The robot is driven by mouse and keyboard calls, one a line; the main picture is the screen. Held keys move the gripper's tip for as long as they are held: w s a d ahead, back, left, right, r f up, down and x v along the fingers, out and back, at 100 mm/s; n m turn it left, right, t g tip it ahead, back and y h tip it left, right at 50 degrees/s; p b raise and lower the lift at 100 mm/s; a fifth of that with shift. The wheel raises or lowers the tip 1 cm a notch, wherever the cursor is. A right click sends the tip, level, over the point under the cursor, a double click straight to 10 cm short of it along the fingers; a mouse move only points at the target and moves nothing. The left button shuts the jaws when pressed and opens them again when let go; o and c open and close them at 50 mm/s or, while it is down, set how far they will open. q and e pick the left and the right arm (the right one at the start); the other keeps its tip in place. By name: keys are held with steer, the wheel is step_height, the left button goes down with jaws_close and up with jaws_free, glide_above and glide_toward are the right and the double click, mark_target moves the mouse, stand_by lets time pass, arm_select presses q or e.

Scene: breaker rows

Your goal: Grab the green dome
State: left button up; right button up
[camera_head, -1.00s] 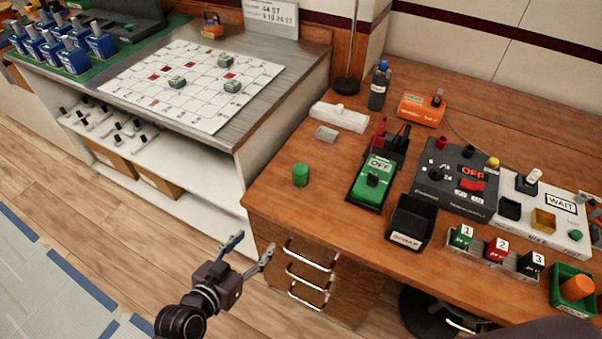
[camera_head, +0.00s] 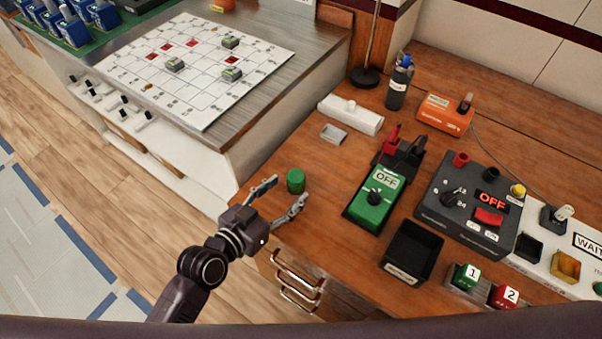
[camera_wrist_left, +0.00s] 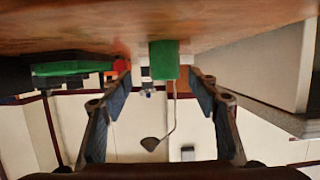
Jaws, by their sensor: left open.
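The green dome (camera_head: 295,181) is a small green cylinder standing on the wooden desk (camera_head: 330,225) near its left front corner. It also shows in the left wrist view (camera_wrist_left: 164,60), at the top middle between the fingers. My left gripper (camera_head: 284,193) is open at the desk's front edge, with its fingertips pointing at the dome and spread to either side of it. In the left wrist view the open fingers (camera_wrist_left: 162,90) do not touch the dome. My right gripper is not in view.
A small grey block (camera_head: 333,134) and a white bar (camera_head: 350,114) lie behind. The desk around the dome is clear.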

mark_target(290, 183)
arm_select(q)
steer(key=shift+w+d+f, duration=0.1)
steer(key=shift+w+d, duration=0.2)
steer(key=shift+w, duration=0.3)
steer(key=shift+w+d+f, duration=0.1)
steer(key=shift+w+d, duration=0.15)
steer(key=shift+w, duration=0.3)
steer(key=shift+p+x, duration=0.3)
steer(key=shift+x, duration=0.9)
steer(key=shift+w+f, duration=0.15)
steer(key=shift+w, duration=0.2)
steer(key=shift+d, duration=0.1)
steer(key=c, duration=1.1)
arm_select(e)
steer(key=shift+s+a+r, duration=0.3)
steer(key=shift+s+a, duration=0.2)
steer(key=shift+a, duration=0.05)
arm_select(q)
steer(key=shift+o, duration=0.2)
